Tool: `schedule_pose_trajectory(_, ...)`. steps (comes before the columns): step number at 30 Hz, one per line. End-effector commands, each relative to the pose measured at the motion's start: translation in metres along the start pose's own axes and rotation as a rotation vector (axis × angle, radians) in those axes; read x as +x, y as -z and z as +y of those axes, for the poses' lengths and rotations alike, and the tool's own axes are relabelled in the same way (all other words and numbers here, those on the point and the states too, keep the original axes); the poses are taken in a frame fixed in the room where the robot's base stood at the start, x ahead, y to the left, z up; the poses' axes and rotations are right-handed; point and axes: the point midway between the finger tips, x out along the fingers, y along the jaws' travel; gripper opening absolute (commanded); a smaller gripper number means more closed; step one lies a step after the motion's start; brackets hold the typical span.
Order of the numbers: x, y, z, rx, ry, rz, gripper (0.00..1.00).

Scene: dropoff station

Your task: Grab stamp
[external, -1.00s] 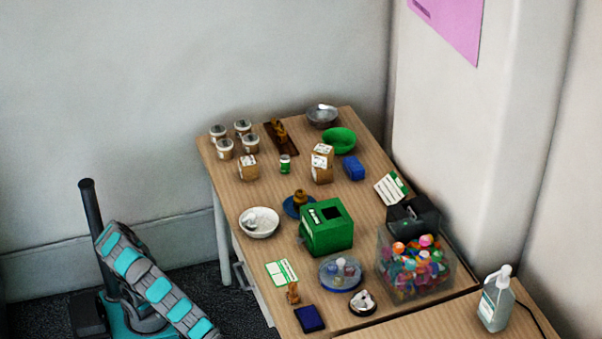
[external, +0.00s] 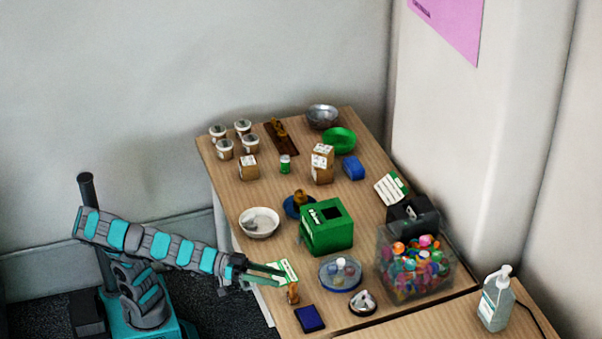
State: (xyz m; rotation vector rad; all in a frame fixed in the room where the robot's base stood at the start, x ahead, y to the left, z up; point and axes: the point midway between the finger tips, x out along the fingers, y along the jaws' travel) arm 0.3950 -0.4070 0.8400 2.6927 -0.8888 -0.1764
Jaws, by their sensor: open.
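The stamp (external: 293,293), a small one with a brown handle, stands upright near the front left edge of the table, just behind a dark blue ink pad (external: 309,319). My gripper (external: 284,275) reaches in from the left over the table edge, with its fingers apart and nothing between them. Its fingertips are in front of a green and white card (external: 286,268) and just above and left of the stamp. I cannot tell the exact height of the fingers over the table.
A green box (external: 328,238) stands behind the card. A round clear tray with small bottles (external: 327,279), a round black and white item (external: 363,303) and a clear bin of colourful items (external: 384,267) are to the right. A white bowl (external: 259,233) is behind left.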

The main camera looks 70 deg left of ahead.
Motion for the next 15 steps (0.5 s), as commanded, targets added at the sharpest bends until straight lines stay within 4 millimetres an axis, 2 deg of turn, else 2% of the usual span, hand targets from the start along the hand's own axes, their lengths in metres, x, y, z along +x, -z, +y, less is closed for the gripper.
schedule_pose_trajectory(1,-0.003,-0.011,-0.021,0.064,0.023,0.011,0.63)
schedule_pose_trajectory(3,-0.002,-0.025,-0.03,0.143,0.033,0.007,0.63)
schedule_pose_trajectory(9,0.002,-0.054,-0.045,0.288,0.052,-0.014,0.63)
schedule_pose_trajectory(15,0.01,-0.057,-0.048,0.326,0.057,-0.02,0.63)
